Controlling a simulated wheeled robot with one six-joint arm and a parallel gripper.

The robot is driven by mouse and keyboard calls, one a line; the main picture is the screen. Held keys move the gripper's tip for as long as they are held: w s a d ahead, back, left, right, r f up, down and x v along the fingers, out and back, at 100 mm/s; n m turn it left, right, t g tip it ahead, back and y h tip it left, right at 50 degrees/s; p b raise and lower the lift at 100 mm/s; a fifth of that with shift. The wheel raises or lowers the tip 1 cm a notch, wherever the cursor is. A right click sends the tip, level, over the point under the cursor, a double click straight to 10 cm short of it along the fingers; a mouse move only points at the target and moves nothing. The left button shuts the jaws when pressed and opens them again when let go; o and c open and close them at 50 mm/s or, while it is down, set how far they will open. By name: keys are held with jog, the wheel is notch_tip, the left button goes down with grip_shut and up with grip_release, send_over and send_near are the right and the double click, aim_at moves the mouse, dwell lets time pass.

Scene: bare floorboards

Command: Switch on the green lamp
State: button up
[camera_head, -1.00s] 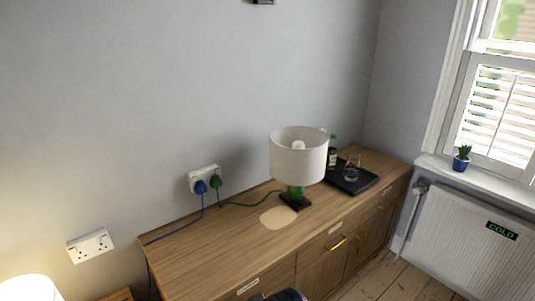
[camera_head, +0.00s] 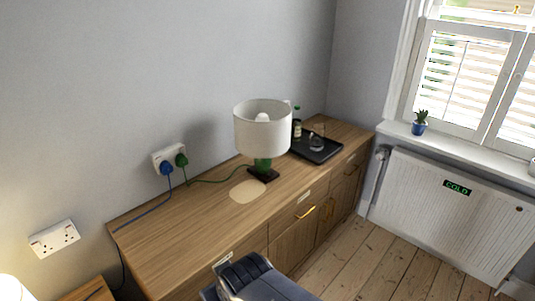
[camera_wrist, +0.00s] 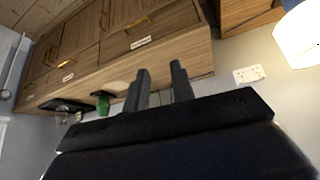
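The green lamp has a white shade (camera_head: 263,133), a green body (camera_head: 263,164) and a dark square foot. It stands upright on the wooden sideboard (camera_head: 165,240), and its shade looks unlit. Its green body also shows in the wrist view (camera_wrist: 103,105). A green cord runs left from it to a green plug (camera_head: 181,160) in a wall socket, beside a blue plug (camera_head: 167,168). Whether the socket has switches on is too small to tell. My gripper (camera_wrist: 160,72) is empty, its two dark fingers apart, in front of the sideboard and away from the lamp.
A black tray (camera_head: 326,153) with a bottle and glassware sits right of the lamp. A second wall socket (camera_head: 54,239) is empty at left, above a lit lamp (camera_head: 12,289). A radiator (camera_head: 435,220) stands under the window. Floorboards (camera_head: 345,262) before the sideboard are clear.

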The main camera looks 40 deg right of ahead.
jog(key=shift+n+t+y, duration=0.4)
jog(key=shift+t+y, duration=0.1)
jog(key=shift+t, duration=0.2)
jog(key=w+a+f+b, duration=0.1)
jog(key=w+f, duration=0.1)
jog(key=w, duration=0.1)
jog(key=w+a+f+b, duration=0.1)
jog(key=w+f, duration=0.1)
jog(key=w, duration=0.1)
jog(key=w+a+f+b, duration=0.2)
jog(key=w, duration=0.1)
jog(key=shift+w+f, duration=0.25)
jog(key=shift+w, duration=0.05)
grip_shut()
jog(key=w+a+f+n+y+b, duration=0.1)
jog(key=w+a+f+y+b, duration=0.1)
jog(key=w+a+f, duration=0.4)
jog(key=shift+w+a+f+t+b, duration=0.25)
jog(key=shift+a+f+b, duration=0.25)
jog(key=shift+a+f, duration=0.3)
jog(key=shift+r, duration=0.1)
